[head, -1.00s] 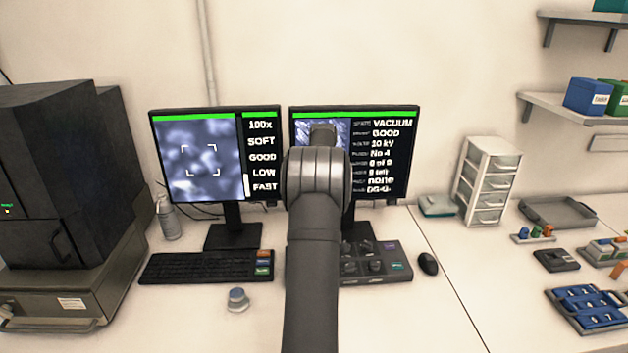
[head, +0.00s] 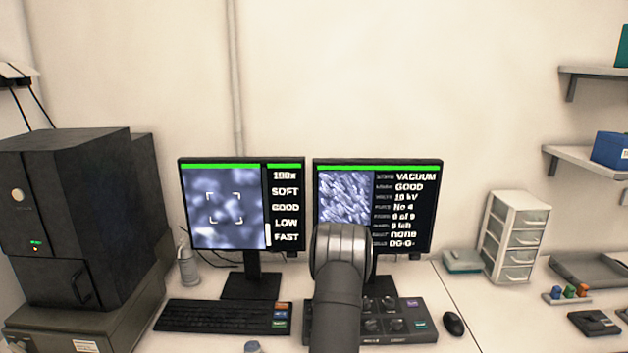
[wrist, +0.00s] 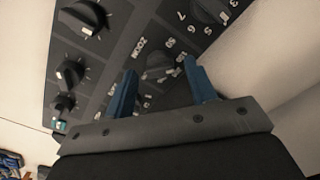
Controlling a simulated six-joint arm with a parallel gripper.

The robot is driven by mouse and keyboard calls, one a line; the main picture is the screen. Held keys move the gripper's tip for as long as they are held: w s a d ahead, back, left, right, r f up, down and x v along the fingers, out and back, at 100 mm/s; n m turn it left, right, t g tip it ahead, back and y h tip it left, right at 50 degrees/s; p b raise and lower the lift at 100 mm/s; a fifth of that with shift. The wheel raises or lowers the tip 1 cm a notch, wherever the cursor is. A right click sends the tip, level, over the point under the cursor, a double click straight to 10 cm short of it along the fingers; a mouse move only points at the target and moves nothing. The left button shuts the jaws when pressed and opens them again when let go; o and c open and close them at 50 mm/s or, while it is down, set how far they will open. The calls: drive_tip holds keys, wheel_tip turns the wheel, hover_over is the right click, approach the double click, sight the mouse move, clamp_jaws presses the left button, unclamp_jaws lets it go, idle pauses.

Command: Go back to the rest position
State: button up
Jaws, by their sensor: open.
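My gripper (wrist: 160,92) shows in the wrist view with its two blue fingers apart and nothing between them. Beyond the fingers is the dark control panel (wrist: 120,45) with several knobs and white lettering; one knob appears between the fingertips. I cannot tell how far the fingers are from the panel. In the head view my arm rises in front of the control panel (head: 408,330) and hides its left part. The gripper itself is hidden there.
Two monitors, left (head: 285,215) and right (head: 412,215), stand behind the keyboard (head: 215,316) and panel. A mouse (head: 453,323) lies right of the panel. A dark microscope cabinet (head: 70,210) stands at left, a white drawer unit (head: 517,240) at right.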

drive_tip(key=shift+f, duration=0.35)
drive_tip(key=shift+r, duration=0.1)
